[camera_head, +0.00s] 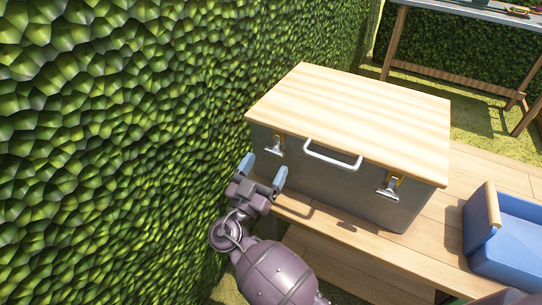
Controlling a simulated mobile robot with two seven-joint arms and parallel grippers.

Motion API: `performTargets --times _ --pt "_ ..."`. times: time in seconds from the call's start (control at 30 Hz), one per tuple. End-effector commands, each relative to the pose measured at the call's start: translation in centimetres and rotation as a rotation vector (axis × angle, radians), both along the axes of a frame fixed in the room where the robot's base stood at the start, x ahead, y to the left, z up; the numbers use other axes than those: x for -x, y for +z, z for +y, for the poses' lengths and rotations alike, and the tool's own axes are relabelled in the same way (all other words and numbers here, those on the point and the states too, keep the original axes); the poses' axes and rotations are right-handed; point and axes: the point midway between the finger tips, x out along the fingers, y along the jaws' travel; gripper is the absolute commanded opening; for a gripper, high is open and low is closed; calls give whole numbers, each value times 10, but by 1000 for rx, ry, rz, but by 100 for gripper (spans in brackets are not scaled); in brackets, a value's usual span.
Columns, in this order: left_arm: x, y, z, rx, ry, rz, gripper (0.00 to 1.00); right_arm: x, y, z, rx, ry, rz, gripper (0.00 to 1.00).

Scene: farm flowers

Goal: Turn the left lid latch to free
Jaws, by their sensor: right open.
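A grey metal box (315,180) with a pale wooden lid (350,110) stands on a wooden bench, its lid down. The left lid latch (275,146) is a silver clasp with a brass-coloured part, at the left of the front face just under the lid. The right lid latch (389,188) is on the same face further right. My right gripper (263,172) is open and empty, with pale blue fingertips. In the picture it is just below and left of the left latch, with no clear contact. My left gripper is not in view.
A silver handle (333,158) sticks out between the latches. A blue bin (505,240) with a wooden grip is on the bench (460,180) at the right. A leafy hedge (120,130) rises close on the left. A wooden table (470,10) stands at the back right.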

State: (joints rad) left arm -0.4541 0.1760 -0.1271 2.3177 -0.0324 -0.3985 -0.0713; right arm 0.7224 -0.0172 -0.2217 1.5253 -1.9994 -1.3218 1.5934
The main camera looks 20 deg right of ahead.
Motion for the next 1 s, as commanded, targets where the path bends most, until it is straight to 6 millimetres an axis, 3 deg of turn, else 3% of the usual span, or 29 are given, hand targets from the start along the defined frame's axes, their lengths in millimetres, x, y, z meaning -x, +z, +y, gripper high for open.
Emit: performTargets --times 0.23,0.63,0.93,1.0 --pt "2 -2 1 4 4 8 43 -15 10 -19 2 1 0 79" --pt "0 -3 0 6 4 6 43 -17 11 -23 1 0 2 77" --pt "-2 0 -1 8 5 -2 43 -17 11 -23 0 1 2 31" --pt "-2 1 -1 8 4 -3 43 -17 11 -23 1 0 2 29"
